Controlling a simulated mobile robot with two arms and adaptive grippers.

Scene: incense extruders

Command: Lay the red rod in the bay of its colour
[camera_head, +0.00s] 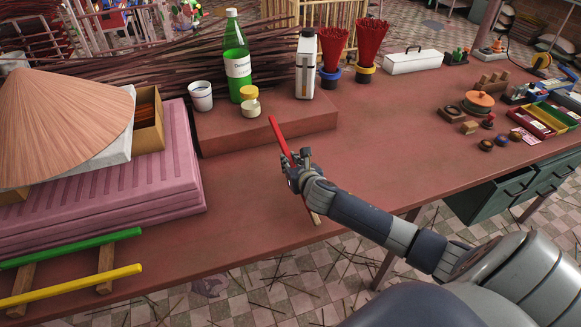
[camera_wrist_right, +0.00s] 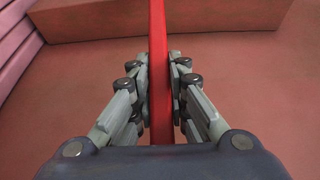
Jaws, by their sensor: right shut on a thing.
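The red rod (camera_head: 279,136) is held by my right gripper (camera_head: 298,163), which is shut around it above the table. One end points up and away toward the low brown block. In the right wrist view the rod (camera_wrist_right: 158,60) runs upright between both fingers (camera_wrist_right: 159,88). A thin piece with a pale tip (camera_head: 314,213) shows below the gripper near the table's front edge; I cannot tell whether it is part of the rod. A green rod (camera_head: 70,248) and a yellow rod (camera_head: 70,286) lie across wooden strips at lower left. A bay marked red cannot be made out. My left gripper is out of view.
The brown block (camera_head: 265,130) carries a green bottle (camera_head: 236,60), a white cup (camera_head: 201,98), small round tubs and a grey canister (camera_head: 306,65). Pink stacked slabs (camera_head: 110,205) stand left under a conical hat (camera_head: 60,125).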

